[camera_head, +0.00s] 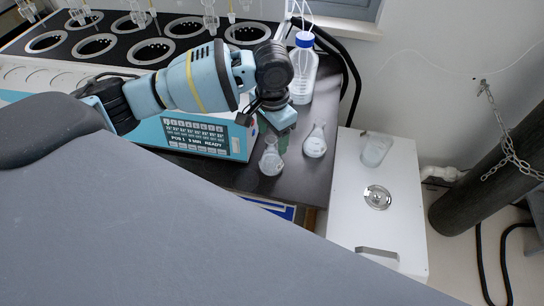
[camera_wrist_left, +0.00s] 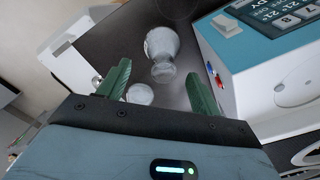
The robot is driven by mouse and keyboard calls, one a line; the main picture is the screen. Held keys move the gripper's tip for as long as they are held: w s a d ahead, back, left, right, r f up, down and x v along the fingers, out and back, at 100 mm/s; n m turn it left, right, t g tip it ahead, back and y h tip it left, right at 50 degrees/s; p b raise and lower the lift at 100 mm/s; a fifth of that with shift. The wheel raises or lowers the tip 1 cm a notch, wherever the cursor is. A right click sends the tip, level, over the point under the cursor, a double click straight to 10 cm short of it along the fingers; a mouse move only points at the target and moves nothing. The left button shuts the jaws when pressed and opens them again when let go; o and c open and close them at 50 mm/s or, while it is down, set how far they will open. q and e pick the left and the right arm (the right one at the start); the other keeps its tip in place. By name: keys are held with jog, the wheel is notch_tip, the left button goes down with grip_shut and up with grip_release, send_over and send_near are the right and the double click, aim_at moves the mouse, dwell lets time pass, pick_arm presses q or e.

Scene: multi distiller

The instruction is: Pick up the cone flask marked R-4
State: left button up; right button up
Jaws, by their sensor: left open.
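Two clear cone flasks with whitish contents stand on the dark bench. The nearer flask (camera_head: 271,160) is beside the distiller's front corner, and the other flask (camera_head: 315,143) is to its right. I cannot read a mark on either, so I cannot tell which is R-4. My left gripper (camera_head: 281,138) is just above and between them, with green fingers apart and nothing held. In the left wrist view, one flask (camera_wrist_left: 161,44) lies beyond the open fingertips (camera_wrist_left: 157,70). A second pale round shape (camera_wrist_left: 139,94) is partly hidden by the gripper. My right gripper is out of view.
A blue-capped bottle (camera_head: 303,72) stands behind my left gripper. The blue-and-white distiller (camera_head: 205,138) is close on the left. A white cabinet (camera_head: 350,210) with a glass beaker (camera_head: 376,150) on it stands to the right, past the bench edge.

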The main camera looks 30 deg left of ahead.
aim_at(271, 147)
pick_arm(q)
jog(key=shift+f, duration=0.65)
jog(key=shift+w+a+f, duration=0.1)
jog(key=shift+f, duration=1.05)
jog(key=shift+w+a+f, duration=0.1)
jog(key=shift+f, duration=1.05)
jog(key=shift+c, duration=0.4)
jog(key=shift+r, duration=0.1)
jog(key=c, duration=1.1)
jog(key=shift+o, duration=0.2)
jog(key=shift+r, duration=0.1)
